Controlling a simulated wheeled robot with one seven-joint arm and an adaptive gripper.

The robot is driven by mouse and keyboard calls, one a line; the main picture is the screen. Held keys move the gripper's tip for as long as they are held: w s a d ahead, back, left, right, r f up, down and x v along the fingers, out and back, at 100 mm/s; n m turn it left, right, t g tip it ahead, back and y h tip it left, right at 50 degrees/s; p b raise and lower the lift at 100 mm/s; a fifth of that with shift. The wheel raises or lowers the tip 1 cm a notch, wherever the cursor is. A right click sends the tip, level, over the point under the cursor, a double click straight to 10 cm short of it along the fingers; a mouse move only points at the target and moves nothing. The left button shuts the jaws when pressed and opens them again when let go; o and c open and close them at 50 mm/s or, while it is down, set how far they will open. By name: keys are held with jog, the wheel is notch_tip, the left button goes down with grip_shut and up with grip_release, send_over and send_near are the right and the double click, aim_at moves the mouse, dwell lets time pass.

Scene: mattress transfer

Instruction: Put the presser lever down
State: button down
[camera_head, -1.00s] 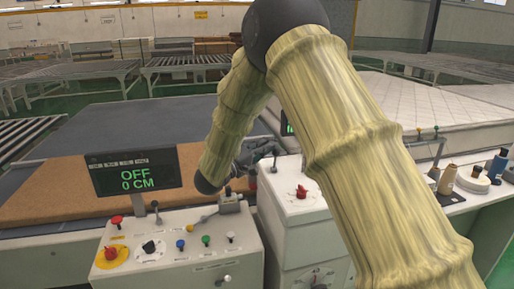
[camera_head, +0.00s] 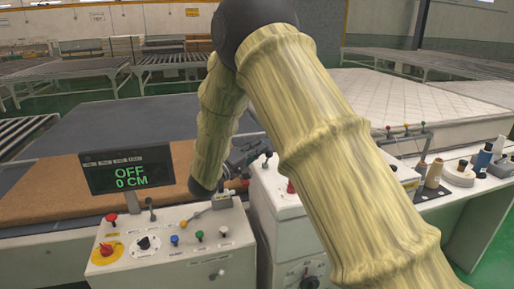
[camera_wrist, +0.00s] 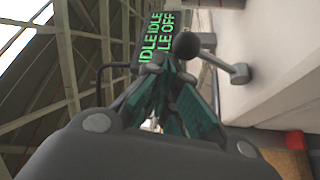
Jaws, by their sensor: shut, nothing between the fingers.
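The presser lever appears to be the short grey stem with a dark ball knob in the wrist view (camera_wrist: 222,62), rising from the white machine body. In the head view a small lever (camera_head: 267,160) stands on top of the white machine box, partly crowded by my gripper. My gripper (camera_head: 256,153) is beside it, on its left. In the wrist view my gripper (camera_wrist: 172,66) has its teal-padded fingers together with nothing between them. The knob is close to the fingertips; I cannot tell whether they touch.
A control panel (camera_head: 170,250) with coloured buttons stands at the front left, under a screen (camera_head: 128,170) reading OFF, 0 CM. A brown mattress layer (camera_head: 45,196) lies behind it. Thread spools (camera_head: 433,174) stand to the right. A red part (camera_wrist: 295,140) shows in the wrist view.

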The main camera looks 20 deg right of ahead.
jog(key=shift+s+f, duration=0.1)
jog(key=a+b, duration=0.1)
jog(key=a, duration=0.8)
jog(key=shift+a+f, duration=0.2)
jog(key=shift+f, duration=0.15)
dwell(0.3)
